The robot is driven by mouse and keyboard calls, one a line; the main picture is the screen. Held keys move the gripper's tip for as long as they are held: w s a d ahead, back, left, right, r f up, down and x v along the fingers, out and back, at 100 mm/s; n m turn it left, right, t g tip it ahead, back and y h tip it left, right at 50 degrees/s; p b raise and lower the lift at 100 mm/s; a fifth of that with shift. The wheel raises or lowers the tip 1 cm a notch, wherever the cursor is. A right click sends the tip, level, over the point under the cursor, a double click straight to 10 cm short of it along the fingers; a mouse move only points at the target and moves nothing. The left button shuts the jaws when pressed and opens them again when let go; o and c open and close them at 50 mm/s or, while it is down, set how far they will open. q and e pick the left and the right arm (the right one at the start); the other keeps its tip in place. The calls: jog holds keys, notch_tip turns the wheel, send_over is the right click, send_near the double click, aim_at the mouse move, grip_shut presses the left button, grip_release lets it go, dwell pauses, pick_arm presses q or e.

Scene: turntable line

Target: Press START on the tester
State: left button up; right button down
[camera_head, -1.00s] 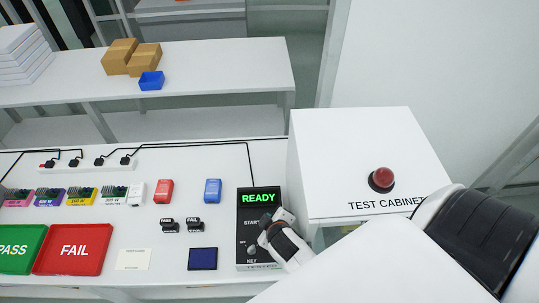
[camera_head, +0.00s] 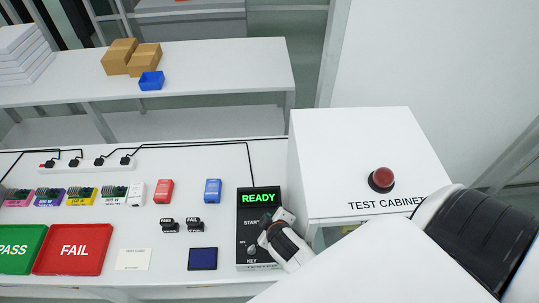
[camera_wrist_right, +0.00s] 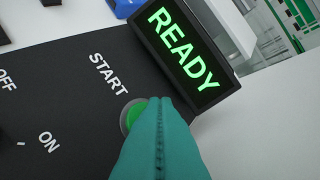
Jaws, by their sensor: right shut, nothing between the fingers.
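The black tester (camera_head: 258,228) lies on the table, left of the test cabinet, and its screen (camera_head: 260,198) reads READY in green. In the right wrist view the tester's START label (camera_wrist_right: 108,74) sits beside a round green button (camera_wrist_right: 131,116) with a grey rim. My right gripper (camera_head: 268,226) is over the tester, and its teal fingertips (camera_wrist_right: 160,103) are closed together with nothing between them. They cover the right part of the button. I cannot tell whether they touch it. My left gripper is not in view.
The white test cabinet (camera_head: 340,181) with a red dome button (camera_head: 382,179) stands right of the tester. A green PASS tray (camera_head: 20,264), a red FAIL tray (camera_head: 74,262) and a blue pad (camera_head: 202,259) lie to the left. A black cable runs to the tester from behind.

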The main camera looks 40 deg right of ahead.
jog(key=shift+f, duration=0.1)
dwell(0.4)
jog(key=shift+f, duration=0.3)
jog(key=shift+f, duration=0.4)
dwell(0.5)
dwell(0.4)
jog(key=shift+r+p, duration=0.8)
jog(key=shift+r, duration=0.05)
